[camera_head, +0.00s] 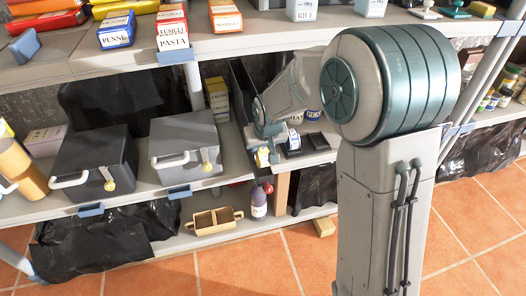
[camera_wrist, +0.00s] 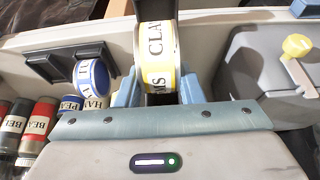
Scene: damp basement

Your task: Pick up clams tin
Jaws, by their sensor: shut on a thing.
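The clams tin (camera_wrist: 156,70) is a short tin with a white label lettered in black and a yellow rim. In the wrist view it sits between the blue-grey fingers of my gripper (camera_wrist: 158,88), which is shut on it. In the head view the tin (camera_head: 262,157) is small and partly hidden by my gripper (camera_head: 268,150), at the middle shelf beside a dark divider. I cannot tell whether the tin still touches the shelf.
In the wrist view, a blue-rimmed tin (camera_wrist: 92,76) and several red and black cans (camera_wrist: 38,120) lie left. A grey box (camera_head: 187,148) with a yellow knob stands left of my gripper in the head view. The upper shelf (camera_head: 260,44) overhangs; tiled floor (camera_head: 250,268) is open in front.

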